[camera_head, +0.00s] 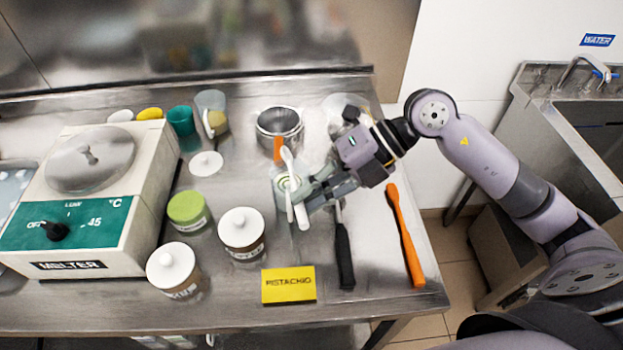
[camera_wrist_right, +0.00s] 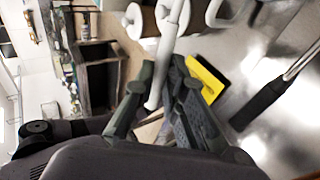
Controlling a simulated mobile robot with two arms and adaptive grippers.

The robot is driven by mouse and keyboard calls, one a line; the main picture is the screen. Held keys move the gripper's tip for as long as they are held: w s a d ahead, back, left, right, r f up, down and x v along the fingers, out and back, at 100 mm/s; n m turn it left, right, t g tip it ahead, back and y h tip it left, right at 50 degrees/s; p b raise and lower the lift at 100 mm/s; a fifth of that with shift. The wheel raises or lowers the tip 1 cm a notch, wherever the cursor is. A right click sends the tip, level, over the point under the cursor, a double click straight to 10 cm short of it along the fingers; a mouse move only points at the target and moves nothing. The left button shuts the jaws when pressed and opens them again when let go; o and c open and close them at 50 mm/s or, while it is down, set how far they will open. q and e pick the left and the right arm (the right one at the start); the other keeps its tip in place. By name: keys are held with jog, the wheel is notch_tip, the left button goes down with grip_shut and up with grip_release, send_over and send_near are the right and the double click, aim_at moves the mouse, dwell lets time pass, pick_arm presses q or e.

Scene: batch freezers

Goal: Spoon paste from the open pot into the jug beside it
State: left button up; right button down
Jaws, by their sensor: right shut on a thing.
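The open pot (camera_head: 187,211), filled with light green paste, stands left of centre on the steel counter. A clear jug (camera_head: 279,194) with some green inside stands to its right, partly hidden by my right gripper and a white spoon. My right gripper (camera_head: 304,199) is shut on the white spoon (camera_head: 289,180), which extends over the jug's mouth. I cannot tell whether its end is inside. In the right wrist view the spoon's white shaft (camera_wrist_right: 165,55) runs up from between the fingers (camera_wrist_right: 150,108). My left gripper is out of view.
Two white-lidded pots (camera_head: 242,233) (camera_head: 175,270) and a yellow PISTACHIO card (camera_head: 288,285) stand in front. A loose white lid (camera_head: 206,163) lies behind. A melter (camera_head: 90,200) is left; a steel pot (camera_head: 279,122) is behind. Black-handled (camera_head: 344,255) and orange (camera_head: 404,235) tools lie right.

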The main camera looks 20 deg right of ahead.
jog(key=shift+w+a+r+g+h+p, duration=0.25)
jog(key=shift+h+p, duration=0.65)
jog(key=shift+p, duration=0.9)
jog(key=shift+s+a+r+g+h+p, duration=0.1)
jog(key=shift+a+r+h+p, duration=0.25)
jog(key=shift+h+p, duration=1.05)
jog(key=shift+w+a+r+g+h+p, duration=0.15)
jog(key=shift+r+h+p, duration=0.3)
jog(key=shift+p, duration=1.8)
jog(key=h+p, duration=0.1)
jog(key=p, duration=0.1)
jog(key=a+r+g+h+p, duration=0.1)
jog(key=h+p, duration=0.1)
jog(key=r+h+p, duration=0.1)
jog(key=h+p, duration=0.1)
jog(key=shift+w+a+r+m, duration=0.1)
jog(key=shift+a+m, duration=0.15)
jog(key=shift+m, duration=0.15)
jog(key=shift+a, duration=0.15)
